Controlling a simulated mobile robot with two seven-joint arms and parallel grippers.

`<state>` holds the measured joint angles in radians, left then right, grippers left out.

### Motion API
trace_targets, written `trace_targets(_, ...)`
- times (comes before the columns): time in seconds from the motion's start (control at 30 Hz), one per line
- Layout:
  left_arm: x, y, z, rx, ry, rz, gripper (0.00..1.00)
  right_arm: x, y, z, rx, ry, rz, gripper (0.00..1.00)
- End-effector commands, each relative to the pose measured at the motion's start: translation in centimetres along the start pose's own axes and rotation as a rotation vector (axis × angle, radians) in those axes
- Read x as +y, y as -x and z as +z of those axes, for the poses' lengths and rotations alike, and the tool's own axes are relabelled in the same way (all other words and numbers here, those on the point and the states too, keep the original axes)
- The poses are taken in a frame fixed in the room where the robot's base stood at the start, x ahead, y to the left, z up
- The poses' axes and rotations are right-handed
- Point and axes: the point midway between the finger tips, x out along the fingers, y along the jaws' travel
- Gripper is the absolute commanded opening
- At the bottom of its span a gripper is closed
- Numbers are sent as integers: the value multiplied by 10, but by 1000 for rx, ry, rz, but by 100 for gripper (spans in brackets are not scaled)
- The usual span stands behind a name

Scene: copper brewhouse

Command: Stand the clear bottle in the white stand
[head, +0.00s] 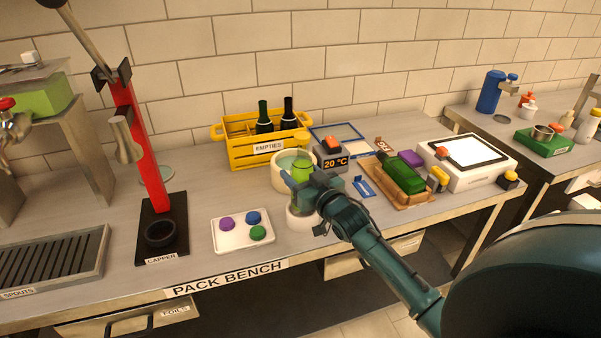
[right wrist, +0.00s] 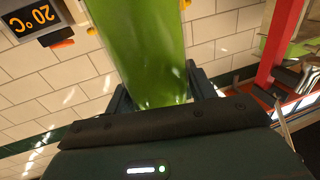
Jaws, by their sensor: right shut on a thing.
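The clear bottle (head: 301,171) looks see-through green and stands roughly upright in my right gripper (head: 312,190). In the right wrist view the bottle (right wrist: 150,50) fills the space between the two jaws, which are shut on it. The white stand (head: 300,222) is a small round piece near the front of the bench, directly below the gripper in the head view. The gripper and wrist hide part of the bottle's lower end and of the stand, so I cannot tell whether they touch. My left gripper is not in view.
A cream round tub (head: 281,178) is close behind the bottle. A 20 °C display (head: 335,162) stands to its right. A yellow crate (head: 240,153) with dark bottles is behind. A white tray (head: 230,243) with coloured discs is left. A wooden board (head: 408,201) lies right.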

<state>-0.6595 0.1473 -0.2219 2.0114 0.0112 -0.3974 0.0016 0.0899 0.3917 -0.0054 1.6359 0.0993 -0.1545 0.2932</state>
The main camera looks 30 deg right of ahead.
Motion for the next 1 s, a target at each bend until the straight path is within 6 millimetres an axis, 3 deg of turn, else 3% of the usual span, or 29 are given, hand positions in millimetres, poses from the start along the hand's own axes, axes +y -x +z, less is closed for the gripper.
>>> trace_targets(0.37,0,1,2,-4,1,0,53,0,0,-2,7,0,-1,27)
trace_targets(1.0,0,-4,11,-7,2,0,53,0,0,13,6,1,-1,27)
